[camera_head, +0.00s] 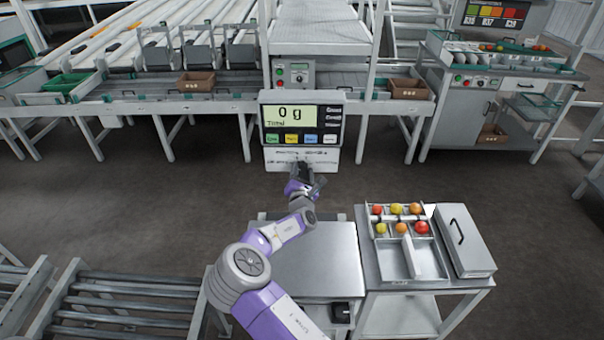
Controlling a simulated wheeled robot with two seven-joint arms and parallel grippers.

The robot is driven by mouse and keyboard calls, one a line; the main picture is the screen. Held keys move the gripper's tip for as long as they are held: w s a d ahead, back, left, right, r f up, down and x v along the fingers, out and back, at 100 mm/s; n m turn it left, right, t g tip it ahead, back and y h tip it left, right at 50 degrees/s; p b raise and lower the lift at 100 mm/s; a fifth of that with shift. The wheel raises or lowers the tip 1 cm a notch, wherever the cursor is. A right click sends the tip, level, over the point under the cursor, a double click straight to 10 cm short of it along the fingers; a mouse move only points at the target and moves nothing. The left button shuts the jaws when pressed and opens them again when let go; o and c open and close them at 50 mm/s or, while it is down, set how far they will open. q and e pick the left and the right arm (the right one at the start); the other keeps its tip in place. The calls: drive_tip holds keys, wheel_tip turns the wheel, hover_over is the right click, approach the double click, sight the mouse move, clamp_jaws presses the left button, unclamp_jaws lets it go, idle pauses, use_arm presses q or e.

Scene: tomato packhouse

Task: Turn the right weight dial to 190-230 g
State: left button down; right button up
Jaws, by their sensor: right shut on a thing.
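The scale display (303,118) stands in the middle and reads "0 g" above the word "Total". A row of coloured keys runs along its lower edge. Below it is a white panel (278,158) with small print that I cannot read. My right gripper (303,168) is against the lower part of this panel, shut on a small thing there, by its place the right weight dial. The gripper hides the dial, so its pointer and setting cannot be read. My left gripper is not in view.
A bare steel platform (310,262) lies below my right arm. To its right, a table holds a tray (399,261) of several tomatoes and a grey lidded box (465,241). Roller conveyors (120,303) are at lower left; a packing line with brown cartons (196,81) runs behind.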

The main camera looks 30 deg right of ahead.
drive_tip(key=shift+r, duration=0.1)
drive_tip(key=o, duration=1.1)
drive_tip(key=shift+c, duration=0.2)
drive_tip(key=v, duration=0.7)
drive_tip(key=shift+s+p, duration=0.3)
drive_tip(key=shift+p, duration=0.1)
drive_tip(key=shift+a, duration=0.15)
